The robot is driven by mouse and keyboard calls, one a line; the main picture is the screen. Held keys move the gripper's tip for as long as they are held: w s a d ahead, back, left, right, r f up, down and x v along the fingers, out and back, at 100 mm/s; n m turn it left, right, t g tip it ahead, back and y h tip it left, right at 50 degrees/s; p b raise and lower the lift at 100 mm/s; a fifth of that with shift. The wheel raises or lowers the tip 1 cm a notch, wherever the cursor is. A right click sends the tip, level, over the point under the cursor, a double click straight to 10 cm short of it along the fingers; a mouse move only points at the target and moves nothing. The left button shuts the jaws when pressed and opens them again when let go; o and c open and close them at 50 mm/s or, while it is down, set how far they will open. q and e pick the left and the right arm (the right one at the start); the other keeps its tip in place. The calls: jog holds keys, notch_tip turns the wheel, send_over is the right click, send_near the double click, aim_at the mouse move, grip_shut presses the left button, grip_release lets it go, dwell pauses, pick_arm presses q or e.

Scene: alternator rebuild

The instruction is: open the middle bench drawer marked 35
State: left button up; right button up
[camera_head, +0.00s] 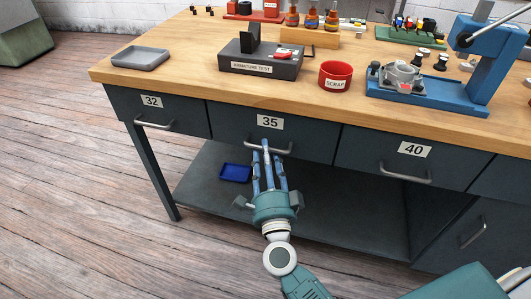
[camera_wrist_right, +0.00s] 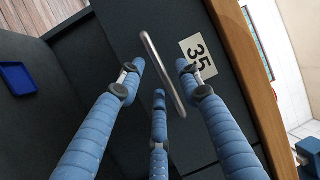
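The middle bench drawer (camera_head: 315,143) is shut, its front flush with its neighbours. It carries a white label marked 35 (camera_head: 270,122), which also shows in the right wrist view (camera_wrist_right: 198,58). Its grey bar handle (camera_head: 285,151) shows in the right wrist view (camera_wrist_right: 162,73) between my fingertips. My right gripper (camera_head: 266,152) has three blue fingers pointing at this handle. The fingers are spread, two on one side and one on the other cannot be told exactly; I see no firm contact. My left gripper is not in view.
Drawers marked 32 (camera_head: 151,100) and 40 (camera_head: 413,150) flank it, each with a bar handle. A blue tray (camera_head: 236,172) lies on the lower shelf. A red scrap bin (camera_head: 335,77) and an armature tester (camera_head: 262,62) stand on the bench top above. The floor in front is clear.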

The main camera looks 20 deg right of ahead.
jog(key=shift+w, duration=0.35)
jog(key=shift+r, duration=0.1)
grip_shut()
